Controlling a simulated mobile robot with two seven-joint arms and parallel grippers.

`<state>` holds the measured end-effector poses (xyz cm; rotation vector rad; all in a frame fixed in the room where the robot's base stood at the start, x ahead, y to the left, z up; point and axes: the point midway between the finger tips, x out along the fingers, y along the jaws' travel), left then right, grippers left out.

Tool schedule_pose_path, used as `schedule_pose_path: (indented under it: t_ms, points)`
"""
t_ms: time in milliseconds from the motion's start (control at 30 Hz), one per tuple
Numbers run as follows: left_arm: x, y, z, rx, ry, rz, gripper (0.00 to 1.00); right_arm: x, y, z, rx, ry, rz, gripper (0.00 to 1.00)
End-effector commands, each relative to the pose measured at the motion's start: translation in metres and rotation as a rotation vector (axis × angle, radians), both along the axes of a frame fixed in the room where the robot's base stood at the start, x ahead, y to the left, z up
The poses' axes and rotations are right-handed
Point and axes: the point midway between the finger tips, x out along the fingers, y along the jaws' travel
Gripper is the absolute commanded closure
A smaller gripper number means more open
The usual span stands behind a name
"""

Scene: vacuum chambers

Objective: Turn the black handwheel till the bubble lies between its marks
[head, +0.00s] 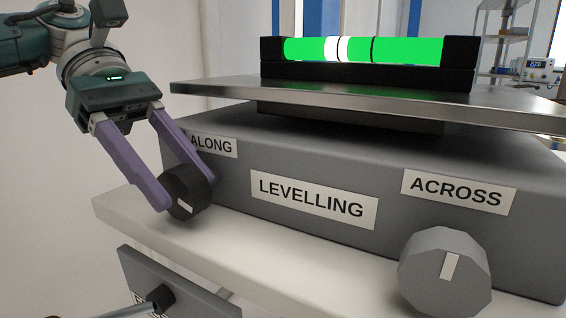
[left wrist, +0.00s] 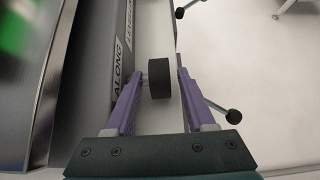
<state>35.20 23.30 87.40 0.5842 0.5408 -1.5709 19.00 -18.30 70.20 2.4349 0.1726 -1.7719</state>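The black handwheel (head: 187,191) has a white mark and sits under the ALONG label on the grey levelling block. My left gripper (head: 187,193) is around it, one finger on each side. In the left wrist view the handwheel (left wrist: 160,78) lies between the purple fingers, with a narrow gap at each side, so the gripper looks open. The green vial (head: 405,50) stands on top in a black holder. Its white bubble (head: 331,49) lies across the left dark mark, left of the space between the two marks. My right gripper is not in view.
A grey knob (head: 445,275) with a pale mark sits under the ACROSS label at the right. A metal plate (head: 215,89) overhangs the block. A dark panel with a lever (head: 158,299) is below the pale ledge (head: 130,212).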

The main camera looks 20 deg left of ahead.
Motion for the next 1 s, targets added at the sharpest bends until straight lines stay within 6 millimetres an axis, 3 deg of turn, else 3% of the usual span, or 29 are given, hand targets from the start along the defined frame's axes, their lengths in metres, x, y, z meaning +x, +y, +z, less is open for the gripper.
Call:
schedule_pose_path:
  t_ms: [367,733,1000]
  points:
    - [0.001,0.005,0.005,0.001,-0.001,0.0,0.4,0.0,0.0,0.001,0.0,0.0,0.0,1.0]
    - [0.005,0.058,0.053,-0.002,-0.003,0.004,0.4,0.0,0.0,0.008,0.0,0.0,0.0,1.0]
    - [0.006,0.074,0.065,0.0,0.0,0.0,0.4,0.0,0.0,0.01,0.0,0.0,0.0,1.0]
